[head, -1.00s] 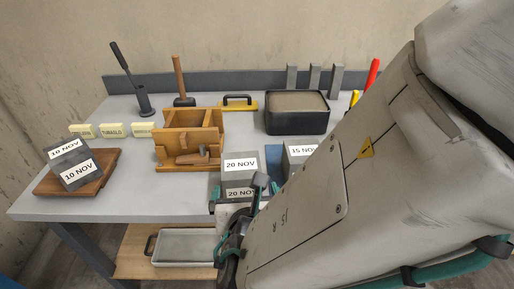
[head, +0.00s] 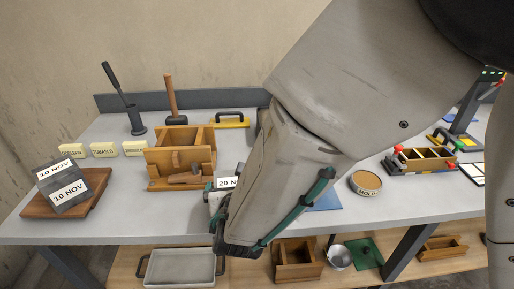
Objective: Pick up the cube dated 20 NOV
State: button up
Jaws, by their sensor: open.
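The cube dated 20 NOV (head: 227,183) is grey with a white label, on the bench right of the wooden mold box. My arm hides most of it, and only part of the label, "20 N", shows. My gripper (head: 223,190) is at this cube, largely hidden behind my arm, with small finger parts visible beside the label. It is open; whether it touches the cube cannot be told. Another grey cube, dated 10 NOV (head: 62,183), sits tilted on a brown wooden board (head: 98,187) at the left.
The wooden mold box (head: 180,160) stands close left of the cube. Yellow name blocks (head: 103,150), a mallet (head: 170,95) and a yellow-based float (head: 232,122) are behind. A round MOLD tin (head: 366,184) and a three-part mold (head: 425,159) are right. A metal tray (head: 180,268) is below.

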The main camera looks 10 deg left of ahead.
jog(key=c, duration=1.3)
jog(key=shift+w+r, duration=0.1)
jog(key=shift+r, duration=0.05)
jog(key=c, duration=0.5)
jog(key=shift+o, duration=0.2)
jog(key=shift+r, duration=1.9)
jog(key=s+a+r, duration=0.1)
jog(key=s, duration=1.4)
jog(key=shift+s+a, duration=0.25)
jog(key=shift+a, duration=0.05)
